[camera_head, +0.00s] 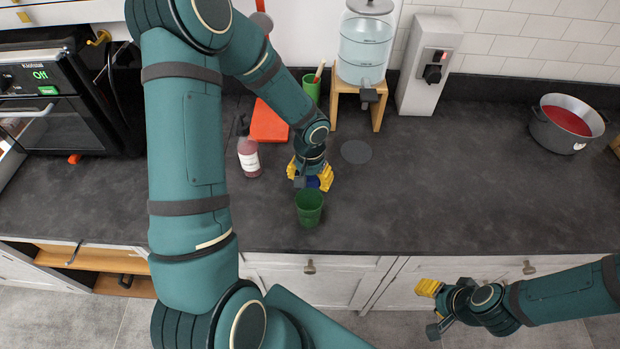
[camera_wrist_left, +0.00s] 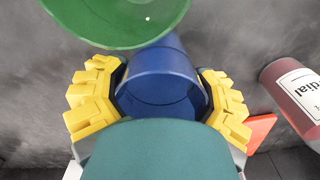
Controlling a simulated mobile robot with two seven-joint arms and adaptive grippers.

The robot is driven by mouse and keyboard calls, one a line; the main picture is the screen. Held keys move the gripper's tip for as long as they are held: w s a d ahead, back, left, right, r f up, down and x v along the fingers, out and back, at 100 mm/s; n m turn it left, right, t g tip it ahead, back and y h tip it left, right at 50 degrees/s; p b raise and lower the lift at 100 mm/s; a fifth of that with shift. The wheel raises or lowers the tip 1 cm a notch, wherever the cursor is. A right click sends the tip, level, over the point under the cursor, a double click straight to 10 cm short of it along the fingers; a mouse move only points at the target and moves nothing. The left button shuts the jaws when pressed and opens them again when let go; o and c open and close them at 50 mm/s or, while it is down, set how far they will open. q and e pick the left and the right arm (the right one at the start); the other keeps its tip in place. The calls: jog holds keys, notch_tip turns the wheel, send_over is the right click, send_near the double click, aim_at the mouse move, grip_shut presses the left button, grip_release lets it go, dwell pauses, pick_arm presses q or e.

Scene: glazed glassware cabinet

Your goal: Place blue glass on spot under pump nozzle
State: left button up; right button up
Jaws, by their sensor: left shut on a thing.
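The blue glass (camera_wrist_left: 160,85) is between the yellow fingers of my left gripper (camera_head: 311,176), which is shut on it. In the head view only a little of the blue glass (camera_head: 313,182) shows, low over or on the counter. A pump bottle of pink cordial (camera_head: 249,158) stands to the left of this gripper; it also shows at the right of the left wrist view (camera_wrist_left: 296,95). A dark round spot (camera_head: 356,152) lies on the counter to the gripper's right. My right gripper (camera_head: 431,307) is empty in front of the counter, its fingers apart.
A green glass (camera_head: 309,209) stands just in front of the left gripper, near the counter edge. A water dispenser (camera_head: 366,45) on a wooden stand (camera_head: 335,105), another green cup (camera_head: 311,88) and an orange board (camera_head: 268,122) are behind. A red-filled pot (camera_head: 567,123) stands far right. The right-centre counter is clear.

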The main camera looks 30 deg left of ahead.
pick_arm(q)
jog(key=shift+f, duration=0.1)
jog(key=o, duration=1.3)
